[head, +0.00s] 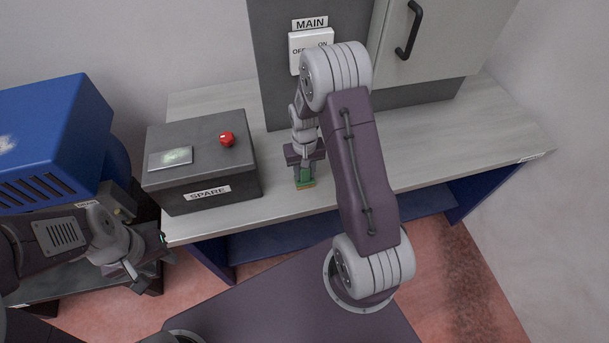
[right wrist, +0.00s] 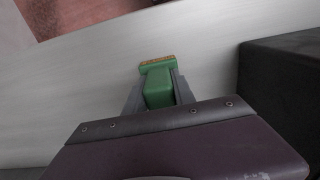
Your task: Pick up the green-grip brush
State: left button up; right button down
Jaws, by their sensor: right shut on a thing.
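The green-grip brush (head: 304,177) is at the front part of the grey bench, right of the SPARE box. In the right wrist view the brush (right wrist: 158,86) shows its green grip between the two grey fingers, with a tan bristle strip at its far end. My right gripper (head: 304,168) points down at the bench and is shut on the green grip. I cannot tell whether the bristles touch the bench top. My left gripper (head: 155,265) is at the lower left, away from the brush; its jaw opening is not clear.
The dark SPARE box (head: 200,195) with a red button stands left of the brush. A MAIN switch panel (head: 309,42) and a grey cabinet (head: 430,40) are behind. The bench (head: 470,140) is clear to the right. A blue machine (head: 45,130) stands at the left.

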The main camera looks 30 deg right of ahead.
notch_tip(320, 180, up, 4)
jog(key=shift+b, duration=0.3)
jog(key=s+a+r, duration=0.2)
jog(key=s+r, duration=0.1)
jog(key=s, duration=0.2)
jog(key=s+a+r+b, duration=0.1)
jog(key=s+a+r, duration=0.2)
jog(key=s+r, duration=0.1)
jog(key=shift+s, duration=0.85)
jog(key=c, duration=2)
grip_release()
grip_shut()
